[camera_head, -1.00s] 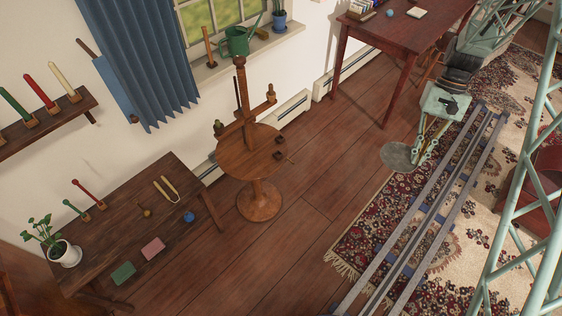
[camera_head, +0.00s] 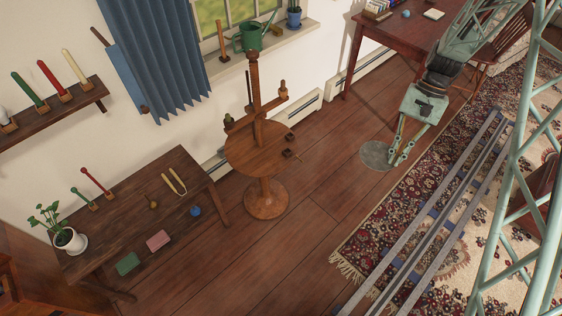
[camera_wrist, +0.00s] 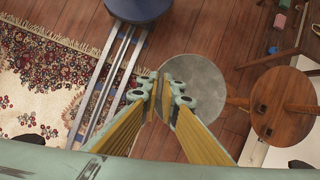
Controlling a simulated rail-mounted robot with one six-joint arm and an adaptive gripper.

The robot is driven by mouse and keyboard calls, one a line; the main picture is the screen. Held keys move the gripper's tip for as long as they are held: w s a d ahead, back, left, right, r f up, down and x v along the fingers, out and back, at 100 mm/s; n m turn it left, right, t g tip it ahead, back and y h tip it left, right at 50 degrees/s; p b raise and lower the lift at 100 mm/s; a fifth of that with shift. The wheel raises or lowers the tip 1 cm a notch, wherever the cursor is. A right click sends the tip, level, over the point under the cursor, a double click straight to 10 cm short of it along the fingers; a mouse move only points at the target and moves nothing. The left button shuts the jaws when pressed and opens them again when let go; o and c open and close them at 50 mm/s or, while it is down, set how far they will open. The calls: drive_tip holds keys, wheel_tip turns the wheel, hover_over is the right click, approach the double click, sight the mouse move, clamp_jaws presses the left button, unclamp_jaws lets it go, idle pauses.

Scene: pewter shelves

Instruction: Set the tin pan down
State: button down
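The tin pan (camera_head: 375,156) is a flat, round grey disc out at the end of my arm, over the wooden floor in the head view. My gripper (camera_head: 397,156) is at its right edge and appears shut on it. In the wrist view the pan (camera_wrist: 203,88) lies just beyond my gripper (camera_wrist: 165,98), whose fingers are close together at the pan's near left side. The exact grip point is hidden between the fingers. The pan looks held up in the air, clear of any surface.
A round wooden stand (camera_head: 240,155) with a post and pegs is left of the pan. A low wooden table (camera_head: 130,205) with tools, blocks and a potted plant (camera_head: 68,238) stands further left. A red-brown desk (camera_head: 385,35) is behind. Rails (camera_head: 440,215) run over the rug at right.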

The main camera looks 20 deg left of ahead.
drive_tip(key=s+a+f+m+y+b, duration=0.1)
drive_tip(key=s+a+f+m+b, duration=0.15)
drive_tip(key=a, duration=0.75)
drive_tip(key=s+a+f+m+b, duration=0.1)
drive_tip(key=s+a+f+b, duration=0.2)
drive_tip(key=a, duration=0.6)
drive_tip(key=s+a+f+m+y+b, duration=0.15)
drive_tip(key=a+f, duration=0.35)
drive_tip(key=a, duration=0.5)
drive_tip(key=s+a+f+m+t+y+b, duration=0.1)
drive_tip(key=s+a+f+m+t+b, duration=0.2)
drive_tip(key=s+a+f, duration=0.8)
drive_tip(key=shift+s+a+m+b, duration=0.85)
drive_tip(key=shift+a+m+b, duration=0.55)
drive_tip(key=shift+m, duration=0.9)
drive_tip(key=p, duration=0.2)
hover_over(248, 171)
drive_tip(key=shift+d+f, duration=0.1)
drive_tip(key=shift+f, duration=0.7)
